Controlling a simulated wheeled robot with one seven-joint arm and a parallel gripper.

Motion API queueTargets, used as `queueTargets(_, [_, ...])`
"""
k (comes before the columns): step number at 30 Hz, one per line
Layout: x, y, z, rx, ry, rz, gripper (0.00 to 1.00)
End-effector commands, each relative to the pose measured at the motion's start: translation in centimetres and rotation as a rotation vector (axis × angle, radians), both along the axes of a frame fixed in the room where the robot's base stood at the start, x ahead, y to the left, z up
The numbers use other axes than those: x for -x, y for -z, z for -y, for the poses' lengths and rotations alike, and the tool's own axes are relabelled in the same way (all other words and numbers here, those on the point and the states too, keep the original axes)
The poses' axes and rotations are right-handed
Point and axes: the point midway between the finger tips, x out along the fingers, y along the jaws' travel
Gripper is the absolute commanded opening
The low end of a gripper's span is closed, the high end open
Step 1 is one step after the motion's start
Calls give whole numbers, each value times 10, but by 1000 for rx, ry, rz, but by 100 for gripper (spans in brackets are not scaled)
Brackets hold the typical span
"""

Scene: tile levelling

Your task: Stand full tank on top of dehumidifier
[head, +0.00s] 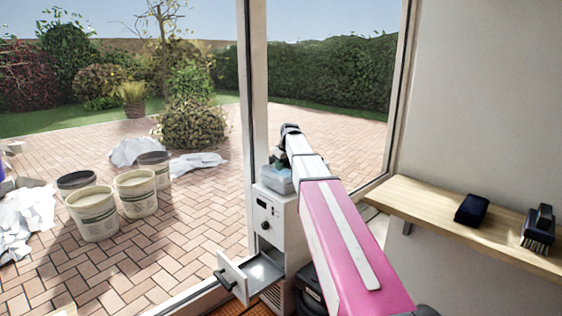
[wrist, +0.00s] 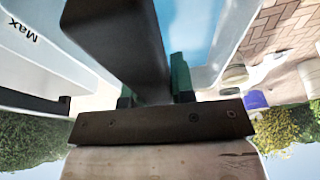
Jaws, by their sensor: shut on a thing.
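The tank (head: 281,184) is a translucent pale box with bluish water inside, at the top of the white dehumidifier (head: 268,222) in the head view. I cannot tell whether it touches the top or hangs just above it. In the wrist view the tank (wrist: 50,62) shows a "Max" mark, blue water and a thick dark handle (wrist: 118,38). My gripper (wrist: 153,92) is shut on that handle, with green finger pads on either side. In the head view my arm largely hides the gripper and the tank's right side.
A drawer (head: 234,279) with a dark handle stands open at the dehumidifier's lower front. A wooden shelf (head: 430,207) to the right holds a dark block (head: 471,210) and a brush (head: 538,229). A glass door frame stands behind; several buckets (head: 93,213) are on the paving outside.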

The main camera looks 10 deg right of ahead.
Motion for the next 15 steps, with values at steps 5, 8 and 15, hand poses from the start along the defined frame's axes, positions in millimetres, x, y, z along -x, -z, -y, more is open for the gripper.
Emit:
queueTargets(5, [0,7,0,0,0,2,0])
queueTargets(8, [0,6,0,0,0,2,0])
queueTargets(15, [0,10,0,0,0,0,30])
